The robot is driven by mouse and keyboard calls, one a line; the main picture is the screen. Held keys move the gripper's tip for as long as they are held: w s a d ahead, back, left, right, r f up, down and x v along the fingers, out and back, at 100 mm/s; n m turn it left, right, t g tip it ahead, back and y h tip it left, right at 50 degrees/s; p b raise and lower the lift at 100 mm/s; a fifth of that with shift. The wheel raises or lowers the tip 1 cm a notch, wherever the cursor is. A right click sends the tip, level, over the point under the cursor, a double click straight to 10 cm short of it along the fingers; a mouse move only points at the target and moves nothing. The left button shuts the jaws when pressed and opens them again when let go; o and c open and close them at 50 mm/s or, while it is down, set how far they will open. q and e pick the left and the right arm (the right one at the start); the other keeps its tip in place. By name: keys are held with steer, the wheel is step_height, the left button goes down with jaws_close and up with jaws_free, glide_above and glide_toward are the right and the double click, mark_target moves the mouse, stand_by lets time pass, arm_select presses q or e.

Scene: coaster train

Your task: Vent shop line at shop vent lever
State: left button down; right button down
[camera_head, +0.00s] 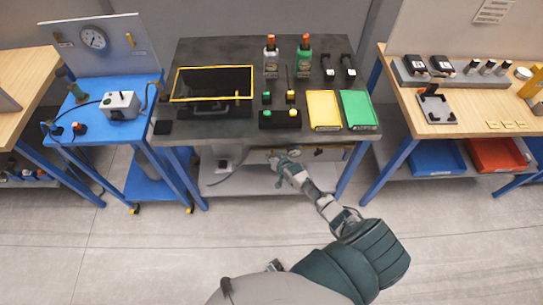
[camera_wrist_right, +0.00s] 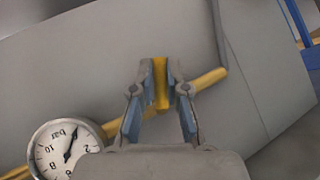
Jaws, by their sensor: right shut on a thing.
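My right gripper (camera_head: 280,163) reaches under the front of the dark table, in front of a low panel with yellow parts. In the right wrist view my right gripper (camera_wrist_right: 160,82) is shut on a yellow lever (camera_wrist_right: 160,90), which stands upright between the fingers. A yellow pipe (camera_wrist_right: 210,80) runs behind the lever. A round white gauge marked bar (camera_wrist_right: 65,150) is at the lower left, its needle pointing up and slightly right. The hand hides part of the panel in the head view. My left gripper is not in view.
The dark table (camera_head: 215,50) carries a yellow-rimmed bin, bottles, and yellow and green trays. A blue bench (camera_head: 95,138) at the left has a back panel with another gauge (camera_head: 93,38) and a yellow lever (camera_head: 131,40). Blue table legs flank the arm; the floor in front is clear.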

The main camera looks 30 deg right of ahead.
arm_select(q)
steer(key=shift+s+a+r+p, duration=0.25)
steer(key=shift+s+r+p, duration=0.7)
steer(key=shift+p, duration=0.3)
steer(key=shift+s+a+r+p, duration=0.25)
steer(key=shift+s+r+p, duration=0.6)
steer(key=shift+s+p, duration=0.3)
arm_select(e)
steer(key=shift+s+d+f+n+g+h, duration=0.15)
steer(key=shift+s+f+n+g+h, duration=0.1)
steer(key=shift+n+g+h, duration=0.35)
steer(key=shift+s+d+f+n+g+h, duration=0.15)
steer(key=shift+n+g+h, duration=0.25)
steer(key=shift+g+h, duration=0.4)
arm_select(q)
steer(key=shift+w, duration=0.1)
arm_select(e)
steer(key=shift+s, duration=0.1)
steer(key=c, duration=1.2)
jaws_free()
steer(key=shift+w+d+r, duration=0.1)
steer(key=shift+w+r, duration=0.05)
steer(key=shift+w, duration=0.05)
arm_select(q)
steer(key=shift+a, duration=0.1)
arm_select(e)
steer(key=shift+r, duration=0.1)
steer(key=v, duration=1.1)
steer(key=shift+s+a, duration=0.35)
steer(key=shift+s, duration=0.1)
